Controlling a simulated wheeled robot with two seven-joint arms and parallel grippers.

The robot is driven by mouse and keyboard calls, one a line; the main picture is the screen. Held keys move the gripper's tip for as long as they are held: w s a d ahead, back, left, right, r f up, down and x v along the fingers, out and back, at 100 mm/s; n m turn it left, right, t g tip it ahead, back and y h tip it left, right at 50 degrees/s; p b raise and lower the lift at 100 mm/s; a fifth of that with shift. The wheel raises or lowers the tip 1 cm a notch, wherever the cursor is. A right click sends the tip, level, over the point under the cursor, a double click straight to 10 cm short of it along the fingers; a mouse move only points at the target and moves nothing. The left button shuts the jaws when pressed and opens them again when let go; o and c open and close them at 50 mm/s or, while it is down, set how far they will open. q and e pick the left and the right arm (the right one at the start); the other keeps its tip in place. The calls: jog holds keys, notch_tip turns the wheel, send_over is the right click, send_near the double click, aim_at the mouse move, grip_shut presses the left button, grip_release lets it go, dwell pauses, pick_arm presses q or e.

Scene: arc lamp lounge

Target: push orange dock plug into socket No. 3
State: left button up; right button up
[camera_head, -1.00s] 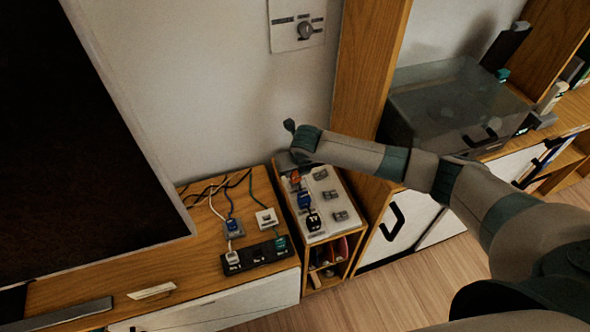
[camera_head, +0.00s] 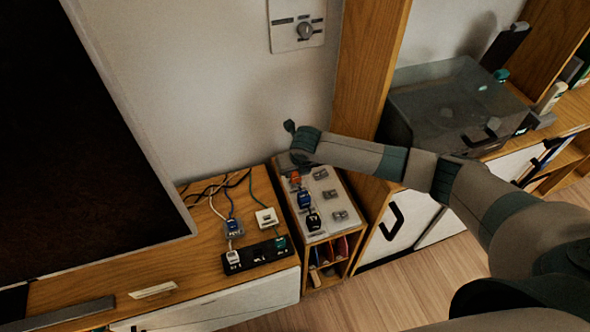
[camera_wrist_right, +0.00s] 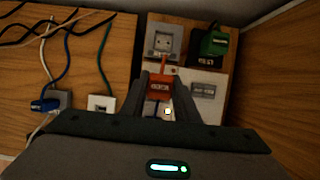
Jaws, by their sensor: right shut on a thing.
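The orange dock plug (camera_wrist_right: 160,90) sits between the two fingers of my right gripper (camera_wrist_right: 162,80), which is shut on it. In the right wrist view its narrow end points up toward a grey socket (camera_wrist_right: 163,42) on the pale panel. I cannot tell whether they touch. The orange plug also shows in the head view (camera_head: 295,178), below my right wrist at the panel's far left. Socket numbers are too small to read, so I cannot tell which is No. 3. My left gripper is not in view.
A blue plug (camera_head: 304,200) and a black plug (camera_head: 313,220) are on the panel in front of the orange one. A green plug (camera_wrist_right: 210,43) stands beside the grey socket. A black power strip (camera_head: 257,255) and loose cables lie on the wooden top to the left. A wall is close behind.

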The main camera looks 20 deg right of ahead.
aim_at(295, 176)
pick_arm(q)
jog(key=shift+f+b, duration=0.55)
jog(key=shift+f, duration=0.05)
pick_arm(e)
jog(key=shift+f, duration=1.5)
jog(key=o, duration=1.2)
jog(key=shift+r, duration=0.35)
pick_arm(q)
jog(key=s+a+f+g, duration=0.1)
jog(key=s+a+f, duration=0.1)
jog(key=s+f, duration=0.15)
pick_arm(e)
jog(key=shift+s+r, duration=0.3)
jog(key=shift+r, duration=0.3)
pick_arm(q)
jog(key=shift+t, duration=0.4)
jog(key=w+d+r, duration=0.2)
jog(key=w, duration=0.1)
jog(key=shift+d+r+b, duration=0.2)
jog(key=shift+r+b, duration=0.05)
jog(key=shift+b, duration=0.15)
pick_arm(e)
jog(key=v, duration=1.5)
jog(key=shift+s, duration=0.2)
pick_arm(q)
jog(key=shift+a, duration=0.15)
pick_arm(e)
jog(key=shift+r, duration=0.15)
